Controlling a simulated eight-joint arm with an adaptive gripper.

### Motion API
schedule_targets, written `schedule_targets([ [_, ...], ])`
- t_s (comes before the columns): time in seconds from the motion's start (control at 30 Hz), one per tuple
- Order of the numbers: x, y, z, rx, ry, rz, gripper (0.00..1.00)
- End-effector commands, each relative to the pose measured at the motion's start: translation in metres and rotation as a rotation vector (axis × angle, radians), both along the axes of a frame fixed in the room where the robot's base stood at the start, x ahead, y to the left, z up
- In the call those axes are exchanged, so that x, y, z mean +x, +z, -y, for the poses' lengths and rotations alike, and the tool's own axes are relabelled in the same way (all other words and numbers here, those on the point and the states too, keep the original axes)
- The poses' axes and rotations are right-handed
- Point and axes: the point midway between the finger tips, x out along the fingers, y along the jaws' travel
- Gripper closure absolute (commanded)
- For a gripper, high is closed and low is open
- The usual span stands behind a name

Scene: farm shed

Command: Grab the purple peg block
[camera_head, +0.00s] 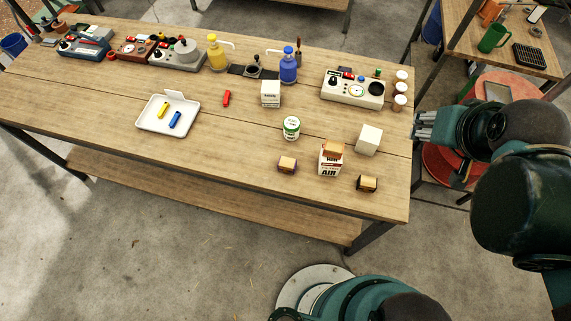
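A small block with a tan-orange top and dark purple sides (287,165) sits near the front edge of the wooden table, right of the middle. It is the only block here that looks purple, but no peg can be made out on it. A similar small block with a tan top and black sides (367,184) sits to its right, nearer the table's right corner. My gripper (421,125) is off the table's right edge, pointing left, well apart from both blocks. Its grey fingers are too small to tell whether they are open.
A red-and-white carton (329,160) stands between the two blocks. A white-green can (291,128), a white cube (368,139) and a white carton (270,94) stand behind. A control box (353,88) and several jars line the right rear. A white tray (150,124) lies left; the front left is clear.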

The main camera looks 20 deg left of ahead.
Motion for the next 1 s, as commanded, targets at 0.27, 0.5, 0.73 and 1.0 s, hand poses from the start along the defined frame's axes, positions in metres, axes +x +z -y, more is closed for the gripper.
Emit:
schedule_targets([
  [0.27,0.0,0.0,0.0,0.0,0.0,0.0,0.59],
  [0.5,0.0,0.0,0.0,0.0,0.0,0.0,0.59],
  [0.73,0.002,-0.002,-0.004,-0.007,0.021,-0.008,0.59],
  [1.0,0.015,-0.013,-0.027,-0.046,0.127,-0.052,0.59],
])
